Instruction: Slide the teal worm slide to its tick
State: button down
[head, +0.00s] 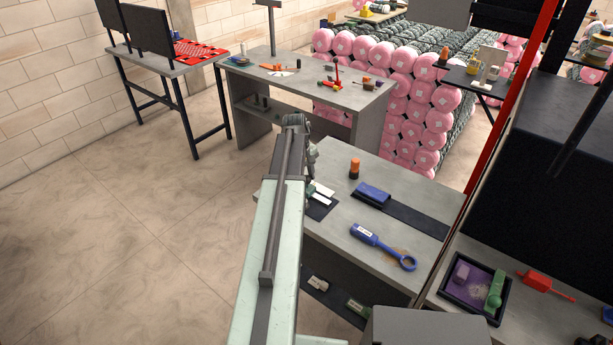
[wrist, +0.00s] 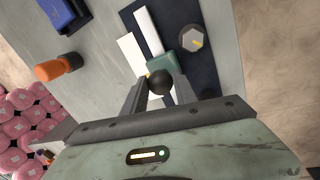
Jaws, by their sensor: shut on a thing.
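The teal worm slide (wrist: 190,66) sits on a dark base plate (wrist: 205,75) in the wrist view, beside two white strips (wrist: 149,30). A dark round knob (wrist: 160,82) is at the slide's near side. My gripper (wrist: 160,90) is shut on this knob, one finger on each side. A grey hex piece with a yellow mark (wrist: 191,39) stands on the plate beyond the slide. I cannot make out the tick with certainty. In the head view my arm hides most of the fixture; only part of its dark plate (head: 322,208) and a white strip show.
An orange-and-black cylinder (head: 354,168), a blue block (head: 372,194) on a dark strip and a blue ring-ended tool (head: 382,246) lie on the grey bench. A dark tray (head: 461,299) is at the lower right. Open floor (head: 130,250) lies to the left.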

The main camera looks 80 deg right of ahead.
jog(key=shift+s+d, duration=0.1)
jog(key=shift+d, duration=0.05)
jog(key=shift+w+d, duration=0.3)
jog(key=shift+w, duration=0.1)
jog(key=c, duration=1)
grip_release()
jog(key=shift+s+a, duration=0.1)
jog(key=r+p, duration=0.5)
jog(key=w+a+r+p, duration=0.1)
jog(key=r+p, duration=0.2)
jog(key=shift+w+a, duration=0.1)
jog(key=shift+f, duration=0.1)
